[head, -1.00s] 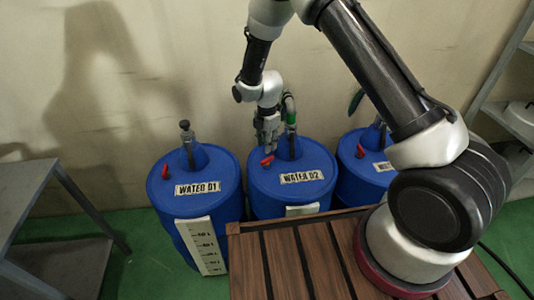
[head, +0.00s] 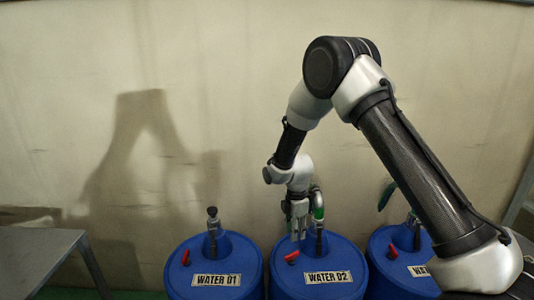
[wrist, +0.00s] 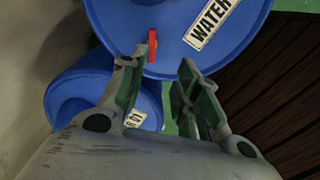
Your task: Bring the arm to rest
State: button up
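My gripper (head: 297,220) hangs at the end of my bent arm, just above the WATER 02 barrel (head: 315,288) in the head view. In the wrist view the two fingers of my gripper (wrist: 162,64) stand apart with nothing held between them. Beyond the fingertips is the blue top of a barrel (wrist: 180,25) with a partly seen WATER label. A small red handle (wrist: 152,44) shows close to the left finger; the distance between them is hard to tell.
The WATER 01 barrel (head: 214,265) stands to the left and a third blue barrel (head: 385,265) to the right. A grey table (head: 35,255) is at far left. The plain wall (head: 200,60) is behind. Brown slats (wrist: 280,110) show in the wrist view.

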jog(key=s+d+r+m+t, duration=0.1)
jog(key=s+d+r+m, duration=0.6)
jog(key=s+r, duration=0.3)
jog(key=s+d+r+m+t, duration=0.2)
jog(key=s+d+r+m, duration=0.5)
jog(key=r, duration=0.7)
jog(key=s+d+r+m+t, duration=0.1)
jog(key=s+d+r+m, duration=0.6)
jog(key=s+d+r, duration=0.3)
jog(key=s+r, duration=0.2)
jog(key=s, duration=0.2)
jog(key=shift+d+t, duration=0.3)
jog(key=shift+t, duration=0.1)
